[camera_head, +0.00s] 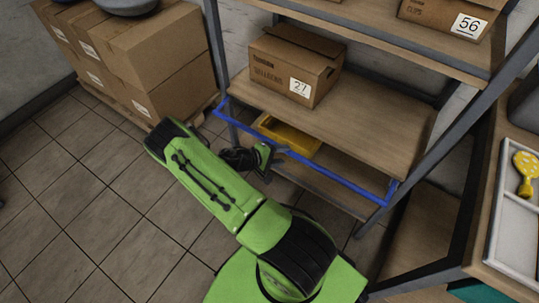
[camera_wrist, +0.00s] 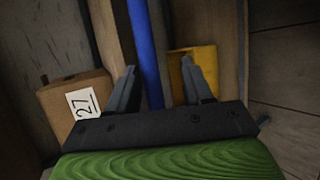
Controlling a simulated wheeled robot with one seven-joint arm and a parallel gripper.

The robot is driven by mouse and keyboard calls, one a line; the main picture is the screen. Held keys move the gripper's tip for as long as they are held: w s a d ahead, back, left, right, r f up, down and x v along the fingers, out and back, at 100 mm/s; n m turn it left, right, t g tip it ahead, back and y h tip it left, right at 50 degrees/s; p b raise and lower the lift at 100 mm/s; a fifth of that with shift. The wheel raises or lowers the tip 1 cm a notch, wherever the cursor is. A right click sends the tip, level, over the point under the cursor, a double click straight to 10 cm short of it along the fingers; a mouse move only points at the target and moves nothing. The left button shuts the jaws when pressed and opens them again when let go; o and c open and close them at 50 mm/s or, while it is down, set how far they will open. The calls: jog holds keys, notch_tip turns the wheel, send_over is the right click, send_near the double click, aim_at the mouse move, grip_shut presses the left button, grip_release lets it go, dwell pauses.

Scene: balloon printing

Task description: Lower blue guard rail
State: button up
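The blue guard rail (camera_head: 340,180) runs along the front of the shelf that holds box 27, a little below and out from its edge. Short end pieces link it to the rack's posts. My gripper (camera_head: 277,153) is near the middle of the rail in the head view. In the wrist view, the two fingers of my gripper (camera_wrist: 158,66) are spread apart and the blue guard rail (camera_wrist: 143,45) runs between them. The rail looks closer to the left finger; I cannot tell whether it touches.
A cardboard box marked 27 (camera_head: 295,65) stands on the wooden shelf (camera_head: 375,125). A yellow bin (camera_head: 290,135) sits below that shelf. Stacked boxes (camera_head: 150,60) stand on a pallet at left. A table with a white tray (camera_head: 515,225) is at right. Tiled floor is clear at lower left.

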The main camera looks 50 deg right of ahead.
jog(key=p+v, duration=0.3)
jog(key=v, duration=1.2)
jog(key=shift+p, duration=0.3)
jog(key=shift+f, duration=0.1)
jog(key=a+r+m+t+y, duration=0.1)
jog(key=a+r+y, duration=0.2)
jog(key=r, duration=0.3)
jog(key=s+a+r+t+y, duration=0.1)
jog(key=a+r+y, duration=0.15)
jog(key=r, duration=0.45)
jog(key=a+r+m+t+y, duration=0.1)
jog(key=a+r+y, duration=0.15)
jog(key=r, duration=0.35)
jog(key=s+a+r+n+t+y, duration=0.1)
jog(key=s+a+r+t+y, duration=0.2)
jog(key=s+r, duration=0.4)
jog(key=s+a+r+n+t+y, duration=0.1)
jog(key=s+a+r+n+t, duration=0.15)
jog(key=s+a+r, duration=0.35)
notch_tip(320, 180, up, 14)
jog(key=d+p, duration=0.1)
jog(key=p, duration=1.2)
jog(key=shift+s+d+f+m+t, duration=0.2)
jog(key=shift+s+d+m+t, duration=0.15)
jog(key=shift+s, duration=0.1)
